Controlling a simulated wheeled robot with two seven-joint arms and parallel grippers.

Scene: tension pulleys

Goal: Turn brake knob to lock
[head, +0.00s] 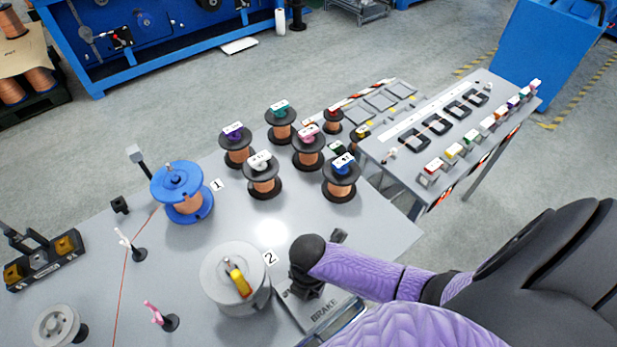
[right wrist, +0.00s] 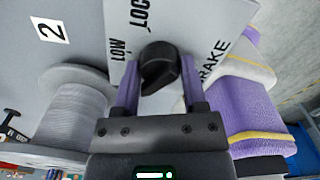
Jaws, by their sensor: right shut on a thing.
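The brake knob (right wrist: 160,66) is black and stands on a pale plate (head: 322,312) printed BRAKE. In the right wrist view, the plate also bears the words LOW and, partly cut off, LOCK. My right gripper (right wrist: 160,92) is shut on the knob, with one purple finger on each side of it. The knob's pointing direction is hard to tell. In the head view my right arm covers the knob and the fingertips. My left gripper is not in view.
A grey spool (head: 232,280) with a yellow handle, at label 2, stands just left of the brake plate. A blue-flanged copper spool (head: 183,195) stands at label 1. Several copper spools stand behind. A side table (head: 405,170) is at the right.

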